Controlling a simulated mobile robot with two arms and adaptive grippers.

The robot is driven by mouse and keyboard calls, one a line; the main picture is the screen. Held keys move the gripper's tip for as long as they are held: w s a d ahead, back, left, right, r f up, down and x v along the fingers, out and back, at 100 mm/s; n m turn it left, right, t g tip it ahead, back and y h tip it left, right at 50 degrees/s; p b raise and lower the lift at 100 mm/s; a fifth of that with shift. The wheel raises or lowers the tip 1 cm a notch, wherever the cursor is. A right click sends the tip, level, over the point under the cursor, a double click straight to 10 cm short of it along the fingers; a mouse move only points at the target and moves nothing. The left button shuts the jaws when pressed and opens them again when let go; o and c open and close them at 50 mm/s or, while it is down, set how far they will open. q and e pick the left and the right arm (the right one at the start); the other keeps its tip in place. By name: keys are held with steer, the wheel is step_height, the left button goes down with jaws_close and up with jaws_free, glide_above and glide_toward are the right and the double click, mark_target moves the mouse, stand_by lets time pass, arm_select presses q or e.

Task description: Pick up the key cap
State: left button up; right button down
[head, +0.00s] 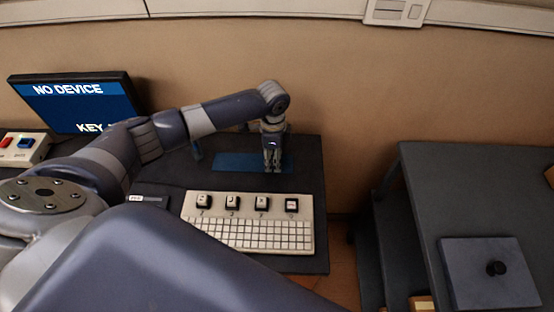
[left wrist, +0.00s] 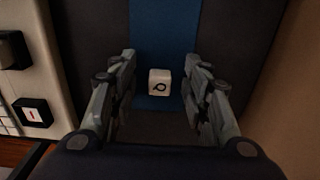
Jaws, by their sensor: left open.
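A small white key cap (left wrist: 159,82) with a black symbol on its top lies on a blue mat (left wrist: 167,30), as the left wrist view shows. My left gripper (left wrist: 160,88) is open, with one finger on each side of the cap and a gap on both sides. In the head view my left gripper (head: 272,168) points down over the blue mat (head: 232,163) at the back of the dark desk, and it hides the cap there. My right gripper is not in view.
A white keyboard (head: 248,235) with several raised black keys (head: 232,202) stands in front of the mat. A monitor (head: 75,102) reading "NO DEVICE" is at the left. A dark table (head: 475,190) with a lidded box (head: 490,285) stands at the right.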

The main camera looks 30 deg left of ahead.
arm_select(q)
steer(key=c, duration=0.8)
steer(key=shift+o, duration=0.2)
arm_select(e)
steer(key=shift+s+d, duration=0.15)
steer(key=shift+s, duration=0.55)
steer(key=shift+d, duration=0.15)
